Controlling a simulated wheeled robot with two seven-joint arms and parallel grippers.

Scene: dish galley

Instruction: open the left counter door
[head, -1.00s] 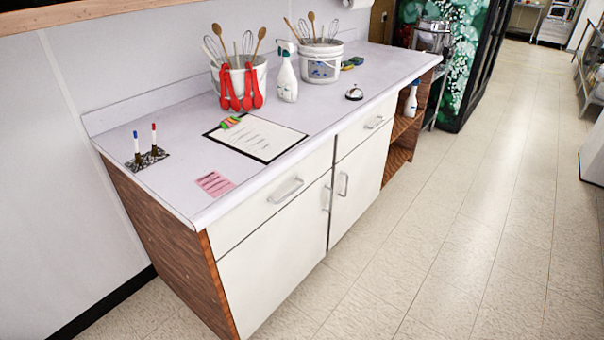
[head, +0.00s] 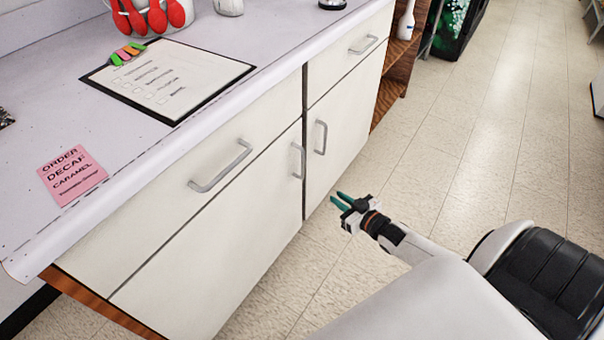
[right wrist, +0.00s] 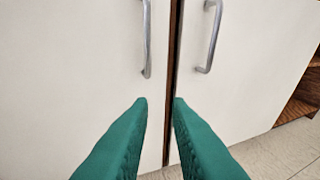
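The left counter door (head: 215,260) is a white panel below a drawer, and it is closed. Its grey vertical bar handle (head: 298,161) sits at its upper right edge. In the right wrist view this handle (right wrist: 147,40) is left of the dark gap between the doors. The right counter door (head: 345,120) is also closed, with its own handle (head: 321,137); that handle shows in the right wrist view too (right wrist: 212,38). My right gripper (head: 340,203) has teal fingers, open and empty, in front of the doors and apart from both handles. My left gripper is not in view.
The counter top (head: 60,120) carries a clipboard (head: 170,85), a pink note (head: 72,175) and a container with red spoons. A drawer handle (head: 220,166) sticks out above the left door. The tiled floor (head: 480,130) at the right is clear.

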